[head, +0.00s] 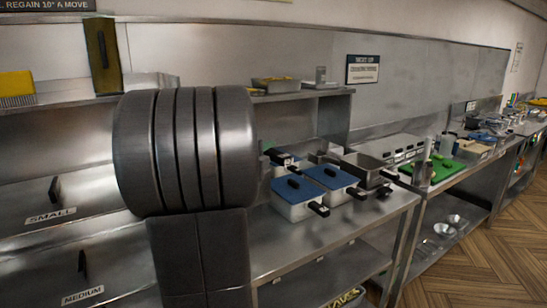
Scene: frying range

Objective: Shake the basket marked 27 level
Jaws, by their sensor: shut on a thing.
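I cannot make out a basket marked 27; no number is readable on any container in the head view. Two pale containers with blue tops, a nearer one (296,210) and a farther one (334,195), stand on the steel counter with black handles toward its front. An open grey metal container (364,170) with a dark handle stands to their right. My gripper is not in view; a large dark link of my arm covers the left middle of the picture and hides what is behind it.
The steel counter (290,243) is bare in front of the containers. A raised shelf (300,96) behind holds a tray. Drawers labelled small (50,216) and medium (82,295) are at left. A green board (447,168) lies on the right counter. The wooden floor at right is clear.

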